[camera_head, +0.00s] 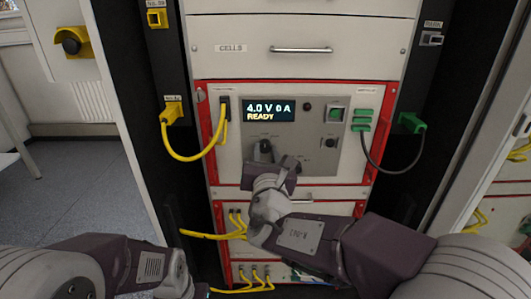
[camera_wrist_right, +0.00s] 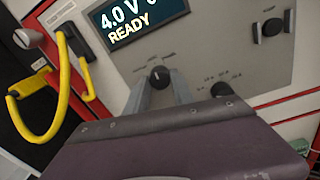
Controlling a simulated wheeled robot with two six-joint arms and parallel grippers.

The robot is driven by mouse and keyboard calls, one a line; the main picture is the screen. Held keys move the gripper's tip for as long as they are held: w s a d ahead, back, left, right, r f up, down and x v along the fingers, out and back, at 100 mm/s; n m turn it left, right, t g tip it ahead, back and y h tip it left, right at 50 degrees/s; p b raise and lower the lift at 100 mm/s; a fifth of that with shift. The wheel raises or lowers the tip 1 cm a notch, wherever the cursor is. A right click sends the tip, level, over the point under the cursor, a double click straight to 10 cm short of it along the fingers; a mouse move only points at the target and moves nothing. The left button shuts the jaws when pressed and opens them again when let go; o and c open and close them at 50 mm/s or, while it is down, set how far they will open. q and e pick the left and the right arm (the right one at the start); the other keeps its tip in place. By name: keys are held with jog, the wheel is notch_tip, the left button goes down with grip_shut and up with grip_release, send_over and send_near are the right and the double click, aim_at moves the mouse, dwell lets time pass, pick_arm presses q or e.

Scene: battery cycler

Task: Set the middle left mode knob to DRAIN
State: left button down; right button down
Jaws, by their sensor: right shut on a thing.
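The mode knob (camera_head: 265,147) is a small dark knob on the left of the grey control panel, below the display. It also shows in the wrist view (camera_wrist_right: 160,76), with a pale pointer mark and small labels around it that are too blurred to read. My right gripper (camera_head: 266,160) reaches it from below, its two grey fingers shut on the knob's sides. Part of the knob is hidden by the fingers. My left arm shows at the lower left of the head view, but its fingers are not in view.
The display (camera_head: 269,109) reads 4.0 V 0 A READY. A second dark knob (camera_wrist_right: 221,89) sits close to the right of my fingers. Yellow cables (camera_head: 197,158) loop at the left, and a dark cable (camera_head: 390,170) hangs at the right.

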jog(key=shift+f+m+b, duration=0.15)
jog(key=shift+m+b, duration=0.15)
jog(key=shift+b, duration=0.3)
jog(key=m+b, duration=0.5)
jog(key=b, duration=0.4)
jog(key=shift+f+m, duration=0.15)
jog(key=shift+m, duration=0.15)
jog(key=shift+r+m+b, duration=0.2)
jog(key=shift+m+b, duration=0.8)
jog(key=shift+b, duration=0.2)
jog(key=c, duration=1.1)
grip_release()
